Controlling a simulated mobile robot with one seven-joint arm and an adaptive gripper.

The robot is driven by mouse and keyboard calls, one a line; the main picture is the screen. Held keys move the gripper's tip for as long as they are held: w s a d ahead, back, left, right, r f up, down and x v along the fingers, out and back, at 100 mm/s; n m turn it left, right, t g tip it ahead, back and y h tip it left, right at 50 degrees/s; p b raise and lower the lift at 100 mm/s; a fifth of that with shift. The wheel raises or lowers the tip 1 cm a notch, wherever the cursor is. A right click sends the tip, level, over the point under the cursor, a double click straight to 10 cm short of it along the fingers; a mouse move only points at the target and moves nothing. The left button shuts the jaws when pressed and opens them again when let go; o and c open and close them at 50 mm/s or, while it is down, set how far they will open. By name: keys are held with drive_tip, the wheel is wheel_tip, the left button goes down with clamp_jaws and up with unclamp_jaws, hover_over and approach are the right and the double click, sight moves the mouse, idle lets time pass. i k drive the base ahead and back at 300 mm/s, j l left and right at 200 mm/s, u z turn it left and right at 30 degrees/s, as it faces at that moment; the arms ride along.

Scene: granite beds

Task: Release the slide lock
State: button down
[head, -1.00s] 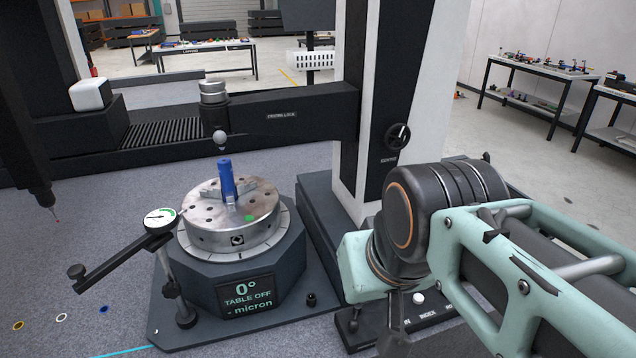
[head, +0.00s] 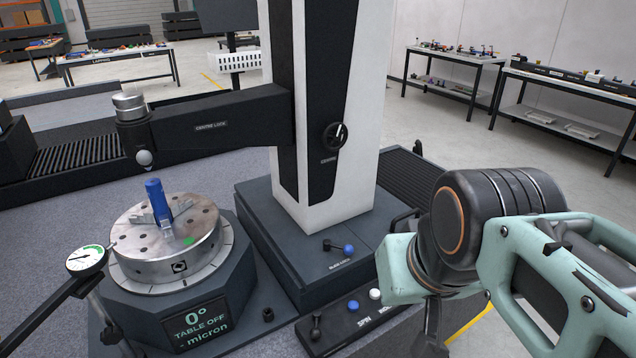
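A small lever with a blue ball knob (head: 348,249) sits on the dark base at the foot of the white and black column. A label below it is too small to read surely but seems to say slide lock. The lever lies roughly level, with its knob to the right. My gripper (head: 430,346) shows only in part at the bottom, below my wrist. It is right of the lever and apart from it. Its fingertips are cut off by the frame edge, so its opening is hidden.
A front panel holds a black lever (head: 316,326), a blue button (head: 353,306) and a white button (head: 376,294). At left stand a round chuck (head: 150,265) with a blue part (head: 155,196) and a dial gauge (head: 86,259). A horizontal arm (head: 225,125) extends above.

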sight(348, 249)
drive_tip(key=i+j+z, duration=0.1)
drive_tip(key=z, duration=0.15)
drive_tip(key=i+j+z, duration=0.1)
drive_tip(key=i+z, duration=0.15)
drive_tip(key=k+l+z, duration=0.25)
drive_tip(key=i+j+u, duration=0.15)
drive_tip(key=i+j, duration=0.15)
